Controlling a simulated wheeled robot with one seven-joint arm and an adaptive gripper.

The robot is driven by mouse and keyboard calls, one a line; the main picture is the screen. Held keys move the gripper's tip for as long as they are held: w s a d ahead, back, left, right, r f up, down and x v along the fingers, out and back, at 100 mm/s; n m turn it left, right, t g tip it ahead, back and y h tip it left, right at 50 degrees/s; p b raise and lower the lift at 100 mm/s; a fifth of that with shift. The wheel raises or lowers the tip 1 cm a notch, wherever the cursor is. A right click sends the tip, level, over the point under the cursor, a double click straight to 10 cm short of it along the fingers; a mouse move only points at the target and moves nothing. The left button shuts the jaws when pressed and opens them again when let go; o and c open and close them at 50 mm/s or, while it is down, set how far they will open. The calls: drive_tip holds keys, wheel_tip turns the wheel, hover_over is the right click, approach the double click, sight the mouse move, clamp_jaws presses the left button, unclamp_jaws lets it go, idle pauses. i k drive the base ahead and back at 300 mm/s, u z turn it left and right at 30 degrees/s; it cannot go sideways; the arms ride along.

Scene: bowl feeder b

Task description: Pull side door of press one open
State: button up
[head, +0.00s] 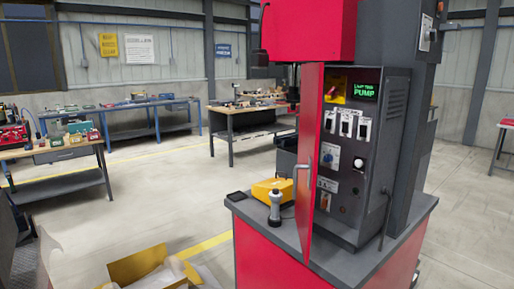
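The press (388,120) stands right of centre in the head view, with a red top housing, a dark grey body and a red base. A tall narrow red side door (314,130) runs down the left of its control panel (350,150). I see the door at a steep angle, and I cannot tell whether it is shut or ajar. A light metal handle (296,185) sticks out from the door's left side at about mid-height. My gripper is not in view.
On the base ledge (290,232), left of the door, stand a grey knobbed device (275,208) and a yellow box (270,188). An open cardboard box (150,270) lies on the floor at lower left. Workbenches (245,115) stand behind. The floor (165,205) left of the press is mostly clear.

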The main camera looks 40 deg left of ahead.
sight(304, 175)
drive_tip(key=u, duration=0.35)
drive_tip(key=k, duration=0.8)
drive_tip(key=u, duration=0.85)
drive_tip(key=i, duration=1.35)
drive_tip(key=z, duration=0.5)
